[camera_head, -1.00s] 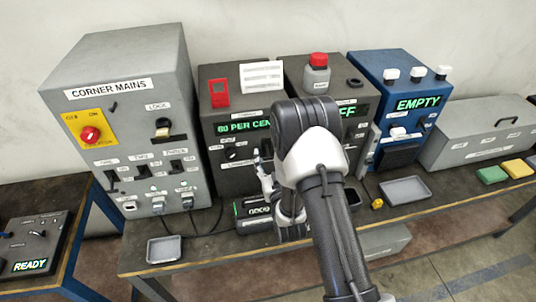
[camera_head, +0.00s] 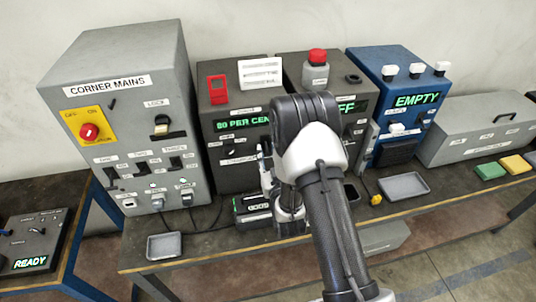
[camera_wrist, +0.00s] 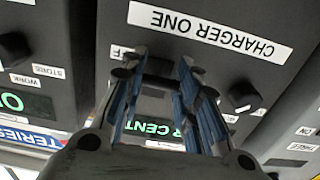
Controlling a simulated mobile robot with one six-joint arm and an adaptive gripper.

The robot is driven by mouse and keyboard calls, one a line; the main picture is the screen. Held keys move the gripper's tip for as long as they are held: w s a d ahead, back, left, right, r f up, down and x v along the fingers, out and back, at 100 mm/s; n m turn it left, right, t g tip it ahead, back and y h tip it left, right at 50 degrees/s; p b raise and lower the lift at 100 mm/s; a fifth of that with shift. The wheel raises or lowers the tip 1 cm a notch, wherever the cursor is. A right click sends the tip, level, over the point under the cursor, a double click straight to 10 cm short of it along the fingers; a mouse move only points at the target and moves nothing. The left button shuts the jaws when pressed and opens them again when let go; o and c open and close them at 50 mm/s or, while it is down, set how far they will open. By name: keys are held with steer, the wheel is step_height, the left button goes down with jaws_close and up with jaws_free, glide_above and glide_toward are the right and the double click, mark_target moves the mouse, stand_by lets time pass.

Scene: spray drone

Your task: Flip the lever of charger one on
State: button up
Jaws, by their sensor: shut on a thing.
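Charger one (camera_head: 237,175) is a dark box on the bench, with a green display (camera_head: 243,124) reading "80 PER CEN", its end hidden by my arm. Its name label (camera_wrist: 208,28) shows upside down in the wrist view, near the top. My gripper (camera_wrist: 157,70) is at the front panel of charger one, below that label in the wrist view. It is closed on a small dark part there, apparently the lever. The fingers hide most of it, so its position cannot be told. A dark knob (camera_wrist: 243,97) is beside the fingers. In the head view my gripper (camera_head: 266,160) is partly hidden.
The grey corner mains box (camera_head: 55,110) stands to the left. Another dark box (camera_head: 372,82) and a blue box (camera_head: 430,85) reading "EMPTY" stand to the right. A red-capped bottle (camera_head: 316,70) stands on top. Grey trays (camera_head: 164,247) lie on the bench.

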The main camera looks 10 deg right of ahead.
mark_target(266, 146)
steer(key=shift+s+r+g+p, duration=0.1)
steer(key=shift+r+g+p, duration=0.75)
steer(key=shift+p, duration=0.6)
steer(key=r+g+p, duration=0.1)
steer(key=g+p, duration=0.1)
steer(key=p, duration=0.1)
steer(key=shift+g, duration=0.25)
steer(key=r+g+p, duration=0.1)
steer(key=g+p, duration=0.1)
steer(key=p, duration=0.1)
steer(key=shift+w+r+g+p, duration=0.15)
steer(key=shift+g+p, duration=0.65)
steer(key=shift+g, duration=0.05)
steer(key=shift+w+r+g+p, duration=0.1)
steer(key=shift+r+g+p, duration=0.05)
steer(key=shift+g+p, duration=0.65)
steer(key=shift+g, duration=0.25)
steer(key=o, duration=1)
steer(key=shift+f, duration=0.1)
steer(key=shift+o, duration=0.4)
